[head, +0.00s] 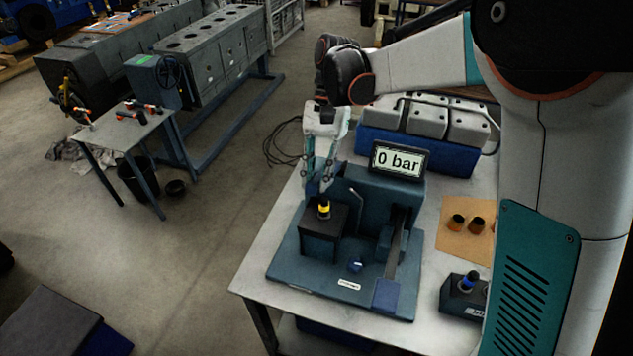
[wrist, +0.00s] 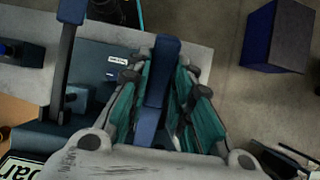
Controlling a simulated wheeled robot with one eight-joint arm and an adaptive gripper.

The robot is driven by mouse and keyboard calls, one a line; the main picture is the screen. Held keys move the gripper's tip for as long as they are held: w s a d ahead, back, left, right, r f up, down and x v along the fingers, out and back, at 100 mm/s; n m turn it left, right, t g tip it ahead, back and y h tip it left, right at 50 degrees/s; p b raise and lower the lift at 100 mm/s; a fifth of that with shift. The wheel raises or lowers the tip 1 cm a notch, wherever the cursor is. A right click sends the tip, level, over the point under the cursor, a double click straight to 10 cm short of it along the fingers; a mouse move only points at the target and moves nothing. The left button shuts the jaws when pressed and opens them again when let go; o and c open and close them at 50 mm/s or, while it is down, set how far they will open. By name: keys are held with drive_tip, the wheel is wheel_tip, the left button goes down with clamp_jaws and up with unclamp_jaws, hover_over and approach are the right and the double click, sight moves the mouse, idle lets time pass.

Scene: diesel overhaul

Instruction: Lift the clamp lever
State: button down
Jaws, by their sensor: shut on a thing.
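The blue test stand (head: 345,270) stands on the table, with a dark clamp block (head: 319,240) on its left side. A nozzle with a yellow ring (head: 324,209) sits upright on the block. My gripper (head: 320,188) points down just behind the nozzle. In the wrist view my gripper (wrist: 160,85) has its teal fingers on both sides of a blue bar, the clamp lever (wrist: 164,58), and is shut on it. The lever is hidden by my fingers in the head view, and its lower end is hidden in the wrist view.
A display (head: 399,160) reading 0 bar stands on the stand to the right. The stand's long pump handle (head: 389,285) is at its right; it also shows in the wrist view (wrist: 65,65). Cylinder heads (head: 425,120) lie behind.

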drive_tip(key=shift+r, duration=0.15)
drive_tip(key=c, duration=1.4)
unclamp_jaws()
drive_tip(key=shift+w+r, duration=0.1)
drive_tip(key=v, duration=1.1)
drive_tip(key=shift+w+d+r, duration=0.1)
drive_tip(key=shift+w+r, duration=0.15)
